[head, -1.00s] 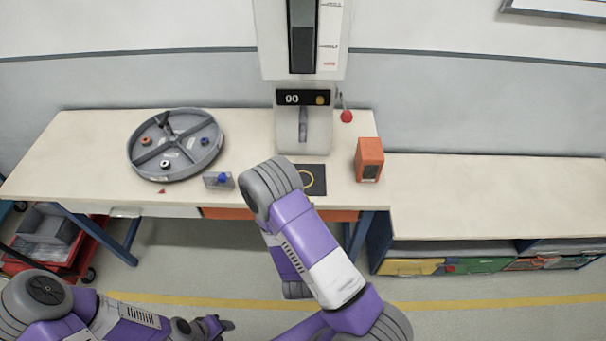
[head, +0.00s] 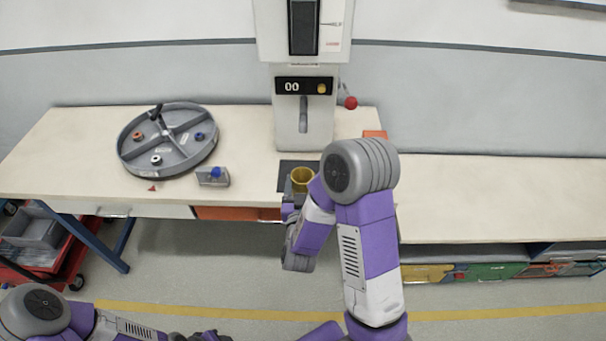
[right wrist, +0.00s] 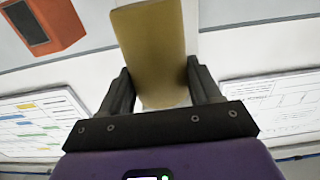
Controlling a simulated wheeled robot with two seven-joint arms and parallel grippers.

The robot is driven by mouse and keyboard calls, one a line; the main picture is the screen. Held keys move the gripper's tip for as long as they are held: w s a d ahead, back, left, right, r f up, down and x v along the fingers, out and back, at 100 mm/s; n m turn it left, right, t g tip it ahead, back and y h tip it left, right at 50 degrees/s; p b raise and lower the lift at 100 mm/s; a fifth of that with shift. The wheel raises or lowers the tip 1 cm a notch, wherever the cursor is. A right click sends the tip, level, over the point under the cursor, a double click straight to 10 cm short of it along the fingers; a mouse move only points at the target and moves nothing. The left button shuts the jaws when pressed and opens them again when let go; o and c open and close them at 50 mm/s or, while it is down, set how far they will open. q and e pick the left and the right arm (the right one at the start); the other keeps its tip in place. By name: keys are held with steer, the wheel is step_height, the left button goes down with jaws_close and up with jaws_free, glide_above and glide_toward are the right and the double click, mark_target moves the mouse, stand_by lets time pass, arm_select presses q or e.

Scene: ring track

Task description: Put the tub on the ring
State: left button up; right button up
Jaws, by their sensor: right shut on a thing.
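The yellow tub (head: 302,186) is upright over the dark mat (head: 284,180) in front of the white machine. It also fills the upper middle of the right wrist view (right wrist: 152,50). My right gripper (head: 293,201) is shut on the tub, with one finger on each side in the wrist view (right wrist: 157,88). The yellow ring on the mat is hidden behind the tub and my arm. I cannot tell whether the tub touches the mat. My left gripper (head: 208,336) is at the bottom edge, partly cut off, away from the table.
The white machine (head: 305,110) with a red-knobbed lever stands behind the mat. A round grey divided tray (head: 135,165) and a small block with a blue knob (head: 212,180) are to the left. An orange box (head: 375,134) is mostly hidden behind my right arm. The right bench (head: 500,195) is clear.

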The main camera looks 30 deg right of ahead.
steer(key=b+x, duration=0.1)
steer(key=b, duration=0.2)
steer(key=shift+w+d+f+b, duration=0.15)
steer(key=shift+w+d+b, duration=0.05)
steer(key=shift+w+b, duration=0.15)
steer(key=x, duration=1)
steer(key=shift+w+d+f+b, duration=0.1)
steer(key=shift+w+f+b, duration=0.15)
steer(key=shift+f, duration=0.85)
steer(key=shift+w+d+f+b, duration=0.1)
steer(key=shift+w+f+b, duration=0.1)
steer(key=shift+f, duration=0.95)
steer(key=shift+w+d+f+b, duration=0.1)
steer(key=shift+w+f+b, duration=0.15)
steer(key=shift+f, duration=0.85)
steer(key=shift+s, duration=0.1)
steer(key=o, duration=1.1)
steer(key=shift+c, duration=0.2)
